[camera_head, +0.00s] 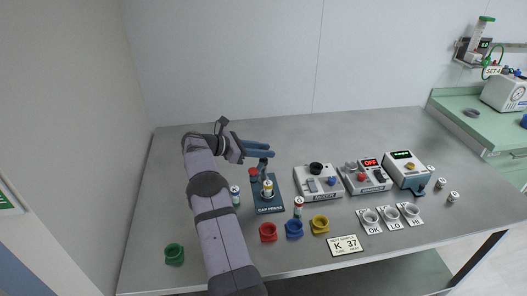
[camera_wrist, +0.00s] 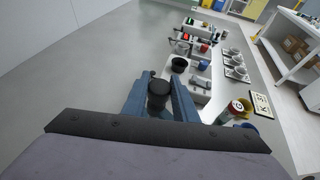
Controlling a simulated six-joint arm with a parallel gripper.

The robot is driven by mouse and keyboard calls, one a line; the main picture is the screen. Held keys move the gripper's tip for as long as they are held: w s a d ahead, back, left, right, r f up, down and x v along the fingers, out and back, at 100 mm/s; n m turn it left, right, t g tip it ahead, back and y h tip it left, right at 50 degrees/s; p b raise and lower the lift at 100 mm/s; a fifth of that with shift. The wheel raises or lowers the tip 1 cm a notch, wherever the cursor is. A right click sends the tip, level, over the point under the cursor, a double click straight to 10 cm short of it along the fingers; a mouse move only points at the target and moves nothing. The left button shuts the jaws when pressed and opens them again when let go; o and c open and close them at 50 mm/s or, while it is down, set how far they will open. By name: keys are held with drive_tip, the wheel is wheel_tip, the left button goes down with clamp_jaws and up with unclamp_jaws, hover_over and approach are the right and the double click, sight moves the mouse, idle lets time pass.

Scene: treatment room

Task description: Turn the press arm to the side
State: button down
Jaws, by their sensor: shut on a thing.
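The cap press (camera_head: 276,207) is a dark teal stand left of the middle of the table, labelled "CAP PRESS". A small vial (camera_head: 268,188) with a yellowish top stands on it. My gripper (camera_head: 263,149) reaches over the press from the left with blue fingers. In the wrist view, my gripper (camera_wrist: 158,103) is shut on the black knob (camera_wrist: 158,88) of the press arm, one finger on each side. The rest of the press arm is mostly hidden below the fingers, so its direction is hard to tell.
A mixer box (camera_head: 318,195), a box reading OFF (camera_head: 366,187) and a green-display box (camera_head: 404,176) stand to the right. Red (camera_head: 268,232), blue (camera_head: 294,228), yellow (camera_head: 320,224) and green (camera_head: 174,254) holders line the front. A vial (camera_head: 298,207) stands beside the press. The table behind is clear.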

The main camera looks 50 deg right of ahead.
idle(0.3)
drive_tip(key=c, duration=1.4)
unclamp_jaws()
drive_tip(key=shift+c, duration=0.2)
drive_tip(key=shift+w+a+r, duration=0.2)
drive_tip(key=shift+w+a, duration=0.1)
drive_tip(key=shift+a, duration=0.15)
drive_tip(key=b+v, duration=0.2)
drive_tip(key=v, duration=0.4)
drive_tip(key=shift+r, duration=0.1)
